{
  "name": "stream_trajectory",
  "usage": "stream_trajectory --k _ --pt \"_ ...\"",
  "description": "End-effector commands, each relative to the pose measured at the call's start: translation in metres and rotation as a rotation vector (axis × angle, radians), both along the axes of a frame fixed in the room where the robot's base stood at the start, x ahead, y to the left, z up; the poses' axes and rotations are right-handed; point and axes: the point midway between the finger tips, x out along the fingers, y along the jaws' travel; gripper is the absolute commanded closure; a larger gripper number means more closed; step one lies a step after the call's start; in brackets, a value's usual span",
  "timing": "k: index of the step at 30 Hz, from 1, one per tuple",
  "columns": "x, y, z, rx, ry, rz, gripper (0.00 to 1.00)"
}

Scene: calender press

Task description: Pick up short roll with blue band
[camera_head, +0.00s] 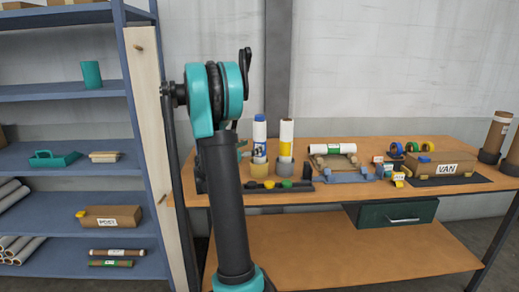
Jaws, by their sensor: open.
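A white roll with a blue band at its top (259,131) and a blue label lower down stands upright on the workbench (360,197). A shorter white roll with a green band (332,148) lies on a low rack. My dark arm with teal joints rises left of the upright rolls, apart from them in the picture. I cannot make out my gripper's fingers.
A blue shelf unit (66,96) with rolls and boxes stands on the left beside a pale upright board (146,110). A box marked VAN (441,164), tape rolls (412,147) and small items crowd the bench's right. Brown rolls stand at the far right.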

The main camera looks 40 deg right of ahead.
Motion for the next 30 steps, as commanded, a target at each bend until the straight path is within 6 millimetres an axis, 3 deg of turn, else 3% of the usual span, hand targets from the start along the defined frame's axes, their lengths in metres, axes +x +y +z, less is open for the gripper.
stream_trajectory --k 5,13,21,30 --pt "0.002 -0.009 0.001 0.000 0.000 -0.001 0.26" --pt "0.011 -0.046 0.003 0.000 -0.001 -0.002 0.26" --pt "0.013 -0.051 0.003 0.000 -0.001 0.001 0.26" --pt "0.013 -0.051 0.003 0.000 -0.001 0.001 0.61"
